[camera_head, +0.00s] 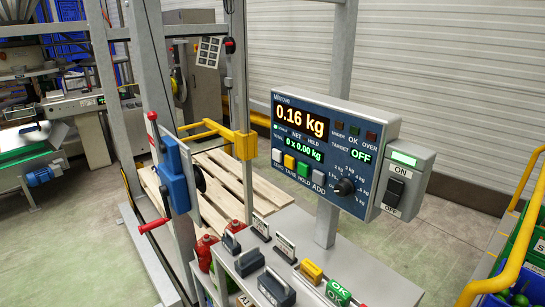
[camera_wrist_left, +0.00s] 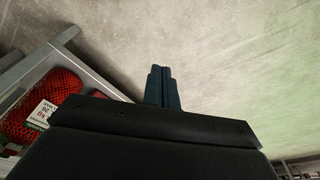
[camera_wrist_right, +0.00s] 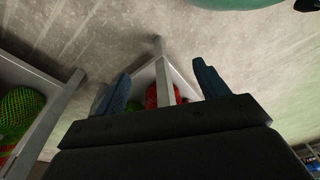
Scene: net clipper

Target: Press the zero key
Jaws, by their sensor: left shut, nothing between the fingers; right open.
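The weighing display (camera_head: 322,148) stands on a grey post in the head view. It reads 0.16 kg in orange and 0 x 0.00 kg in green. The zero key (camera_head: 277,156) is the pale key at the left of a row, above the label ZERO. A yellow, a green and a grey key sit to its right. Neither gripper shows in the head view. In the left wrist view my left gripper (camera_wrist_left: 163,87) is shut and empty over the floor. In the right wrist view my right gripper (camera_wrist_right: 160,88) is open, with nothing between its fingers.
A grey bench (camera_head: 372,279) below the display bears several small weights. A blue clipper device (camera_head: 178,174) with red handles is left of it. A power switch box (camera_head: 404,178) adjoins the display's right side. A yellow rail (camera_head: 510,250) stands at the right. Red netted goods (camera_wrist_left: 42,104) lie near my left gripper.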

